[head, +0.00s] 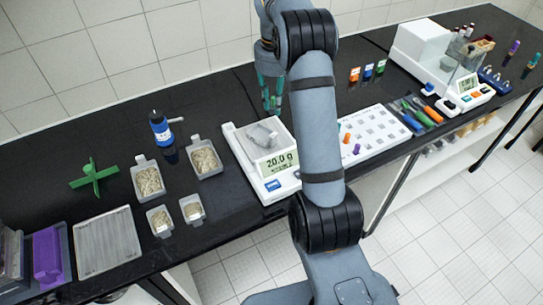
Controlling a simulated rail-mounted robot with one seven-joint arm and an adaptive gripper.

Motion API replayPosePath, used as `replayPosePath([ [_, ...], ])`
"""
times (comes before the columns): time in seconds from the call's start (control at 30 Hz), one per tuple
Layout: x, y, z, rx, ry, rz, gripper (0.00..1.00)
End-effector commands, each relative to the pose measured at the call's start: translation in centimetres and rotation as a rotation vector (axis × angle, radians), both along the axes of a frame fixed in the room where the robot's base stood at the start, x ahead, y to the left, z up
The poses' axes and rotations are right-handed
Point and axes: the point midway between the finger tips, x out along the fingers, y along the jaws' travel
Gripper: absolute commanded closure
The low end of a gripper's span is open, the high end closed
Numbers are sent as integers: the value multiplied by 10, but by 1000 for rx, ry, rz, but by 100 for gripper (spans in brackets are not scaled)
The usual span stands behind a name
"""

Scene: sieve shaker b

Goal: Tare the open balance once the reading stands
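The open balance (249,176) stands on the black bench, left of my arm. Its display (277,162) reads 20.0 g. A blue key (272,185) sits on its front panel. A small grey weighing boat (264,133) rests on the pan. My gripper (271,106) hangs behind the balance, its teal fingers pointing down and apart from the boat. My arm partly hides the gripper, and the finger gap is too small to judge.
A white rack (376,130) is right of the balance. A second, shielded balance (421,46) stands far right.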

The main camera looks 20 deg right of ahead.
Motion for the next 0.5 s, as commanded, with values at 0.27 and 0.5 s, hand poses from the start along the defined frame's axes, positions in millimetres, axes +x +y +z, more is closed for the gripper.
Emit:
replayPosePath([
  [0.27,0,0,0,0,0,0,96],
  [0.5,0,0,0,0,0,0,100],
])
